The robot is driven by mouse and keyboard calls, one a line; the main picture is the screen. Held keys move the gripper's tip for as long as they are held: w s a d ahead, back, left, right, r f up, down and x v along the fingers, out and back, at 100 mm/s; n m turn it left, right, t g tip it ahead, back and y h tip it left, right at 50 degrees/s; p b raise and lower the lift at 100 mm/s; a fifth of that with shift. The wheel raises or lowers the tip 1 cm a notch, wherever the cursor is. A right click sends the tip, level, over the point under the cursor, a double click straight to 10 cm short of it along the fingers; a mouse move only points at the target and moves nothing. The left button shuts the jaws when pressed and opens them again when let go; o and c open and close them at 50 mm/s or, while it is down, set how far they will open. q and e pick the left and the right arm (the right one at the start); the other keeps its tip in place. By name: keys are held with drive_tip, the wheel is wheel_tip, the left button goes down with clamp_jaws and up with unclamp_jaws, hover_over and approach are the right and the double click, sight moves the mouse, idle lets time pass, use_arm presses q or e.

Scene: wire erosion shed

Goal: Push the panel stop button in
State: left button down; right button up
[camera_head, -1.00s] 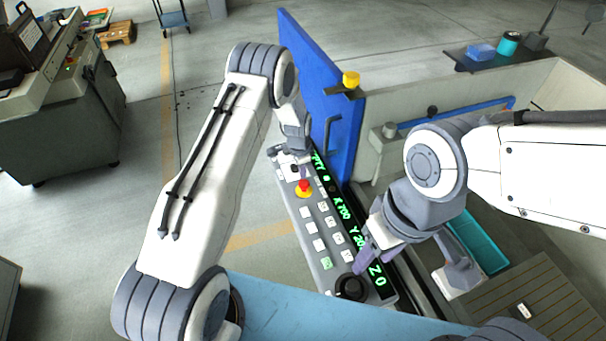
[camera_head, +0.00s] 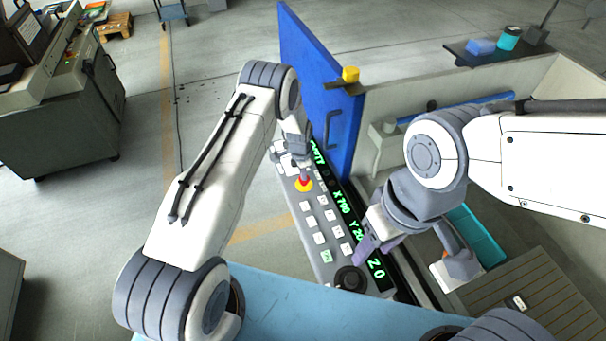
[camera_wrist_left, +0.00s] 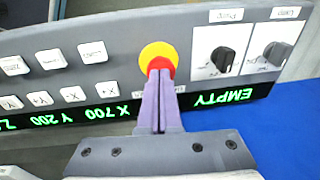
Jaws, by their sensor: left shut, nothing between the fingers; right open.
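The panel stop button (camera_head: 304,185) is red on a yellow collar and sits on the grey control panel (camera_head: 322,262). In the left wrist view the stop button (camera_wrist_left: 158,58) is right at the fingertips. My left gripper (camera_head: 301,168) is shut and empty. In the left wrist view its purple fingers (camera_wrist_left: 159,82) overlap the red part; whether they touch it, or whether it is pressed in, I cannot tell. My right gripper (camera_head: 376,247) is open near the lower end of the panel, close to a black knob (camera_head: 351,279).
White keys (camera_head: 319,238) and a green-lit display (camera_head: 345,208) lie beside the button. Two black rotary switches (camera_wrist_left: 224,60) are close to it in the wrist view. A blue door (camera_head: 318,85) stands behind the panel. A machine tank with a teal tray (camera_head: 478,236) is at right.

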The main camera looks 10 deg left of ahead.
use_arm(q)
drive_tip(key=shift+f+b, duration=0.45)
drive_tip(key=shift+f, duration=0.3)
drive_tip(key=shift+s, duration=0.15)
use_arm(e)
drive_tip(key=shift+s+f, duration=0.25)
drive_tip(key=shift+f, duration=0.8)
use_arm(q)
wheel_tip(320, 180, up, 6)
drive_tip(key=p, duration=0.3)
drive_tip(key=shift+s+f, duration=0.1)
drive_tip(key=shift+s, duration=0.05)
drive_tip(key=shift+s+a+r+b, duration=0.1)
drive_tip(key=shift+r+b, duration=0.3)
drive_tip(key=shift+b, duration=0.4)
wheel_tip(320, 180, up, 8)
drive_tip(key=s+b, duration=0.1)
drive_tip(key=b, duration=0.1)
drive_tip(key=shift+r+b, duration=0.15)
drive_tip(key=shift+b, duration=0.25)
use_arm(e)
drive_tip(key=shift+w+a+f, duration=0.2)
drive_tip(key=shift+a+f, duration=0.05)
drive_tip(key=shift+f, duration=0.35)
use_arm(q)
drive_tip(key=shift+a, duration=0.1)
